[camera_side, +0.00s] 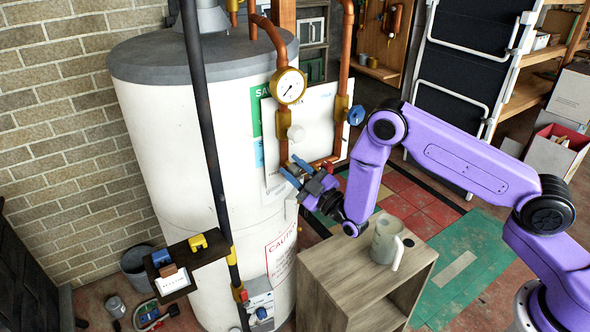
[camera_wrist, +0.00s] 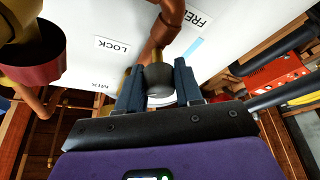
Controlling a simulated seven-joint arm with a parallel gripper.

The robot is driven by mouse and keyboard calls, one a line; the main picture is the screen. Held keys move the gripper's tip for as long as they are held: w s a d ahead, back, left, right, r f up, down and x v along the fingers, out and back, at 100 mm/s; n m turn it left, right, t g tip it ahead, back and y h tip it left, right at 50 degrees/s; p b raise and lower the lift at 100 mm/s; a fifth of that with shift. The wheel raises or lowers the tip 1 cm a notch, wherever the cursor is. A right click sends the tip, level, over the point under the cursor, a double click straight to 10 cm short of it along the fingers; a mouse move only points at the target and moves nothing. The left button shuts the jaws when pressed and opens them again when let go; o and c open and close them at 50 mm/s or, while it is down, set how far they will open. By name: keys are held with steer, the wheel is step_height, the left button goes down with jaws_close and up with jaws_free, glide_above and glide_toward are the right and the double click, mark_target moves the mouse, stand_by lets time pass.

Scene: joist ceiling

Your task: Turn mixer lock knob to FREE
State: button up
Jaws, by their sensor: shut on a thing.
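The lock knob (camera_wrist: 158,82) is a rounded grey knob on a stem in front of a white panel (camera_wrist: 80,25). My gripper (camera_wrist: 158,66) has its two blue-grey fingers on either side of it, shut on it. Printed labels LOCK (camera_wrist: 113,45), FREE (camera_wrist: 198,17) and MIX (camera_wrist: 100,86) show around it, with a pale blue mark (camera_wrist: 194,48) near FREE. In the side view my gripper (camera_side: 290,166) is at the lower part of the panel (camera_side: 322,115), below the gauge; the gripped knob is hidden there. Where the knob points I cannot tell.
The white tank (camera_side: 165,150) stands left. A wooden cabinet (camera_side: 340,265) with a jug (camera_side: 384,240) is below.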

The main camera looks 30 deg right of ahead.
stand_by(0.4)
steer(key=o, duration=1)
steer(key=v, duration=1.2)
